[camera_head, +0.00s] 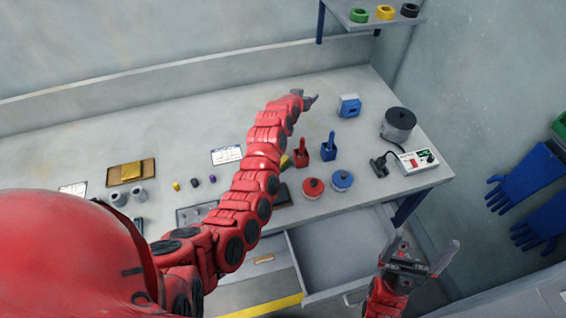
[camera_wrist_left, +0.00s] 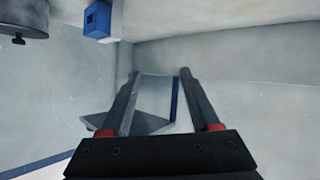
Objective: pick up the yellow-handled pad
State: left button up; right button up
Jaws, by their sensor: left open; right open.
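A small yellow part (camera_head: 285,161) shows at the right edge of my left arm, beside the red-handled pad; it looks like the yellow-handled pad, mostly hidden by the arm. The red-handled pad (camera_head: 302,152) and the blue-handled pad (camera_head: 329,148) stand upright to its right. My left gripper (camera_head: 309,98) is beyond them, over the back of the table, open and empty. In the left wrist view its fingers (camera_wrist_left: 160,73) are apart with nothing between them. My right gripper (camera_head: 428,245) is open and empty, in front of the table's right end, by the open drawer.
A blue-and-white box (camera_head: 349,106) and a dark pot (camera_head: 398,123) stand right of my left gripper. A control box (camera_head: 417,161) sits at the right edge. Red (camera_head: 313,188) and blue (camera_head: 342,180) round lids lie near the front. The drawer (camera_head: 337,254) is open.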

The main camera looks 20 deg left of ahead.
pick_arm(q)
jog(key=d+m+g, duration=0.1)
jog(key=g, duration=0.2)
notch_tip(320, 180, up, 4)
jog(key=m+g+y, duration=0.1)
jog(key=m+g, duration=0.3)
jog(key=g, duration=0.5)
send_over(283, 160)
jog(key=shift+g, duration=0.3)
notch_tip(283, 160, down, 12)
jog(key=b, duration=0.3)
jog(key=shift+s+a, duration=0.15)
jog(key=shift+f, duration=0.45)
notch_tip(283, 160, down, 4)
jog(key=shift+r+p, duration=0.25)
jog(key=shift+p, duration=0.85)
jog(key=shift+w+f, duration=0.2)
jog(key=shift+f, duration=0.25)
grip_shut()
